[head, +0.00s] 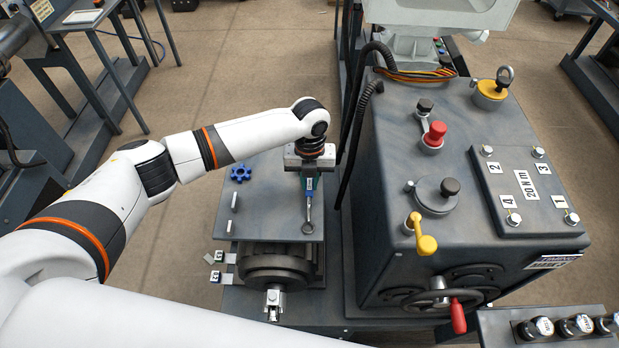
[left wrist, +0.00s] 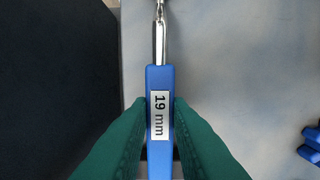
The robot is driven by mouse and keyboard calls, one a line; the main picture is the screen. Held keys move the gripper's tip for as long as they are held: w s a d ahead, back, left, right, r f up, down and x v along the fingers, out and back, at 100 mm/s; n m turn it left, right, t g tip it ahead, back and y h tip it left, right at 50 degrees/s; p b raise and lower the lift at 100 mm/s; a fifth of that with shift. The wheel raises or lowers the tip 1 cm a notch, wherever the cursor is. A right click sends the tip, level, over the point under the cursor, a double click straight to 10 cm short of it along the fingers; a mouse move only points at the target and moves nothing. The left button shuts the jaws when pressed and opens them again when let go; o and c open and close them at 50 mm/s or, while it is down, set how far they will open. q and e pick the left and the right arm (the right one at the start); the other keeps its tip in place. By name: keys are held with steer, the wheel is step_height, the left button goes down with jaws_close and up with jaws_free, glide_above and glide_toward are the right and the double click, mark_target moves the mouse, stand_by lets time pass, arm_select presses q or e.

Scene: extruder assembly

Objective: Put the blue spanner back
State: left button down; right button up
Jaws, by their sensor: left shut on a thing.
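The blue spanner has a blue handle (left wrist: 159,85) with a "19 mm" label and a metal shaft. In the head view its metal shaft and ring end (head: 308,222) point toward the near side, over the grey table plate. My left gripper (head: 310,178) is shut on the blue handle. In the left wrist view its green fingers (left wrist: 159,130) press on both sides of the handle. Whether the spanner touches the plate is hard to tell. My right gripper is not in view.
A blue star knob (head: 241,174) lies on the plate (head: 265,205) to the left. The large grey machine (head: 385,200) with levers and a red-handled crank (head: 457,315) stands close on the right. A dark round chuck (head: 274,265) sits at the near side.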

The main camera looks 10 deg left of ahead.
arm_select(q)
steer(key=c, duration=1.3)
jaws_free()
steer(key=shift+o, duration=0.2)
steer(key=shift+r, duration=0.1)
step_height(320, 180, up, 12)
steer(key=w+b, duration=0.1)
steer(key=shift+b, duration=0.35)
steer(key=shift+a, duration=0.1)
